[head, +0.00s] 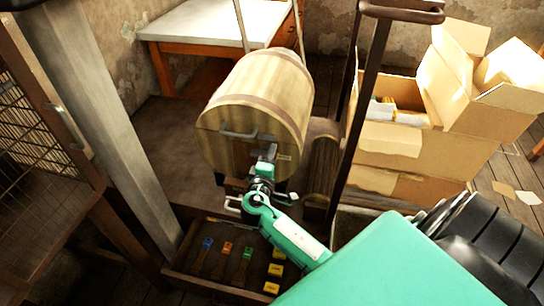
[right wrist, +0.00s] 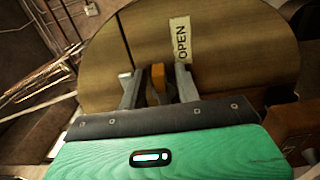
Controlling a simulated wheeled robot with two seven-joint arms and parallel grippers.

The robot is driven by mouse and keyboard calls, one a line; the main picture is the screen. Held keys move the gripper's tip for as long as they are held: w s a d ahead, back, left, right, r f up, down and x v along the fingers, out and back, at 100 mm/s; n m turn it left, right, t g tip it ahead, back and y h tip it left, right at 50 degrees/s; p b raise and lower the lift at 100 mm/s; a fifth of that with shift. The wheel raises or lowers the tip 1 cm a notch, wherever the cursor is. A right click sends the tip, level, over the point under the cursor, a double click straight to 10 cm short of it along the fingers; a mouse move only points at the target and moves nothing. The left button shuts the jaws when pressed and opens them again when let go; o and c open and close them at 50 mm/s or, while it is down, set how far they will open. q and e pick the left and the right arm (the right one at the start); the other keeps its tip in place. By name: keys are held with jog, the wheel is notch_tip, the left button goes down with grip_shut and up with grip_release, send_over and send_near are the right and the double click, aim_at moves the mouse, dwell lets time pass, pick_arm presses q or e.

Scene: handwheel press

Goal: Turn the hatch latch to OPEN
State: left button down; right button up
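A wooden drum (head: 255,95) with a flat round end faces me in the head view. Its end also fills the upper part of the right wrist view (right wrist: 235,50). A label reading OPEN (right wrist: 181,42) is on it. The hatch latch, with an orange-brown tip (right wrist: 157,76), stands just left of and below the label. My right gripper (head: 264,158) is at the lower part of the drum end. In the right wrist view its two fingers (right wrist: 158,88) stand either side of the latch, with gaps showing. My left gripper is not in view.
A metal handle (head: 238,133) sits on the drum end. Below is a tray (head: 180,262) with several brushes and yellow blocks. A dark upright frame (head: 352,130) and open cardboard boxes (head: 400,160) stand at the right. A grey post (head: 100,110) and mesh cage (head: 30,120) are at the left.

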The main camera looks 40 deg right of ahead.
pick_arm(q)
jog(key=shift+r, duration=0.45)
pick_arm(e)
jog(key=v, duration=1.3)
jog(key=shift+s+a, duration=0.25)
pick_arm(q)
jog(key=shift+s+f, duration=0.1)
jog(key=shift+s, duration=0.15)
pick_arm(e)
jog(key=shift+s+f, duration=0.1)
